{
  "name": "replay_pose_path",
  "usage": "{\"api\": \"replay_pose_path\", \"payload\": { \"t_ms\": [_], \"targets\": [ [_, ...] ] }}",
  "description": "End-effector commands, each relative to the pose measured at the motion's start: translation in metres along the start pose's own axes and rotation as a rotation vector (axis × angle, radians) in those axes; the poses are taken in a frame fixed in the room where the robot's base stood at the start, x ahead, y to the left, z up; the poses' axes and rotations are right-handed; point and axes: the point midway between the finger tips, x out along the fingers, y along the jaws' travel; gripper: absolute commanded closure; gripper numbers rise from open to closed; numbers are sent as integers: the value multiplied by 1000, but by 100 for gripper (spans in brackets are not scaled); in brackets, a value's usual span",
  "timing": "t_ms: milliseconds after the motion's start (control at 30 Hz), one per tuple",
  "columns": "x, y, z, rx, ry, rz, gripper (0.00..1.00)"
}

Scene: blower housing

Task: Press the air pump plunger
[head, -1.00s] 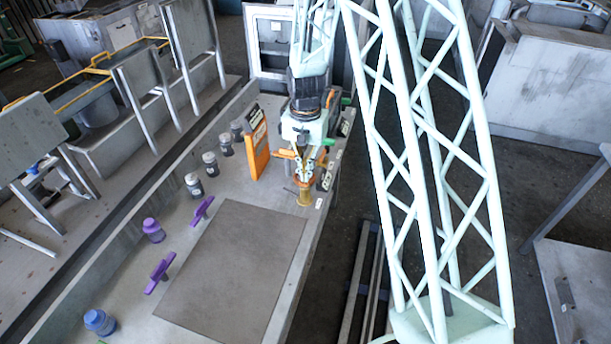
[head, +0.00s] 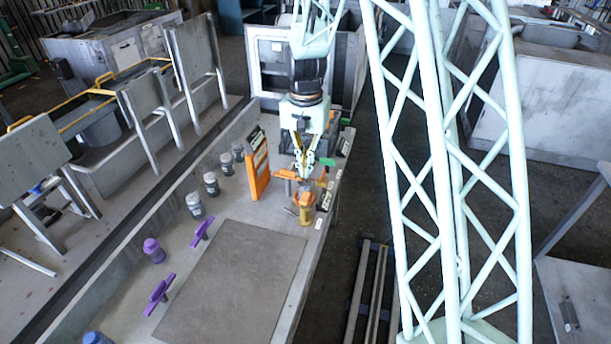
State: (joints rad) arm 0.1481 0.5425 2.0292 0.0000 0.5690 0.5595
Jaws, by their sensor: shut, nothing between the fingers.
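The air pump (head: 306,212) is a small yellow-brass cylinder with an orange top, upright near the right edge of the bench. An orange bar (head: 285,174) shows on both sides of my fingertips, just above and behind the pump; it looks like the plunger handle, but I cannot tell for sure. My gripper (head: 304,176) points down over the pump with its fingers shut and nothing between them. The fingertips overlap the bar in the picture, and whether they touch it is too small to tell. The plunger's rod is hidden.
An upright orange panel (head: 258,172) stands close left of the pump. Several capped jars (head: 211,183) line the bench's left side, with purple handles (head: 160,290) nearby. A flat grey plate (head: 235,280) covers the near bench. Small dark items stand right of the pump.

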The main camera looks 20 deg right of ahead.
Motion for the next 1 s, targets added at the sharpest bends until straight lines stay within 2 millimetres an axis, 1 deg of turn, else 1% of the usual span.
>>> {"api": "replay_pose_path", "payload": {
  "t_ms": [100, 233, 1000],
  "targets": [
    [-6, 0, 0, 0, 0, 0, 100],
    [-9, 0, 0, 0, 0, 0, 100],
    [-10, 0, 0, 0, 0, 0, 100]
  ]
}}
